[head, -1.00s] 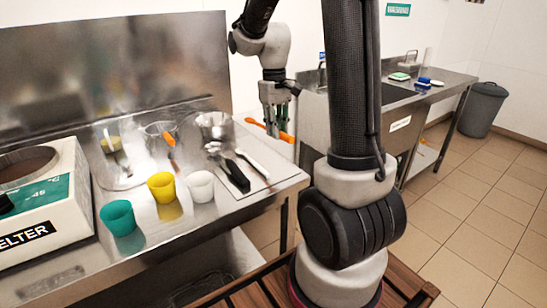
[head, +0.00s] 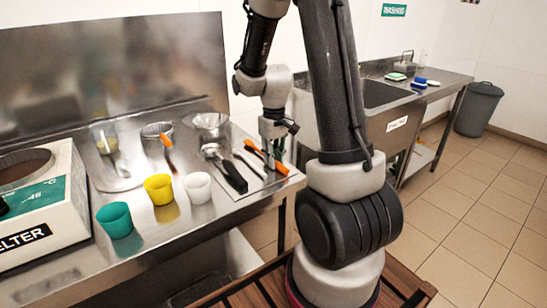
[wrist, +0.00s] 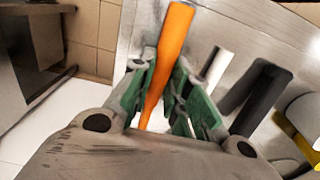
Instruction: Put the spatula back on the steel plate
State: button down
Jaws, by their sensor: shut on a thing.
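The orange spatula (head: 280,167) is in my gripper (head: 271,148), at the right side of the steel plate (head: 264,187). In the wrist view my gripper (wrist: 165,105) has its green-padded fingers closed around the orange handle (wrist: 172,45). The spatula lies low over the plate; I cannot tell whether it touches it. A black-handled utensil (head: 235,178) and a slim white-handled utensil (head: 248,164) lie on the plate, left of the spatula. They also show in the wrist view as a black handle (wrist: 262,95) and a white handle (wrist: 216,65).
Green (head: 115,220), yellow (head: 158,189) and white (head: 198,188) cups stand along the bench front. Metal bowls (head: 208,124) stand behind, one with an orange-handled tool (head: 168,143). A white machine (head: 45,215) is at left. A sink counter (head: 385,93) stands at right.

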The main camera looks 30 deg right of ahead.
jog(key=shift+f, duration=0.1)
jog(key=c, duration=1.4)
grip_release()
jog(key=shift+o, duration=0.2)
notch_tip(320, 180, up, 12)
jog(key=s+a+r+t, duration=0.2)
jog(key=s+r, duration=0.2)
jog(key=s, duration=0.5)
jog(key=s+a+r+t, duration=0.2)
jog(key=s+a+r, duration=0.1)
jog(key=s, duration=0.6)
jog(key=shift+v, duration=0.85)
jog(key=shift+w+a, duration=0.1)
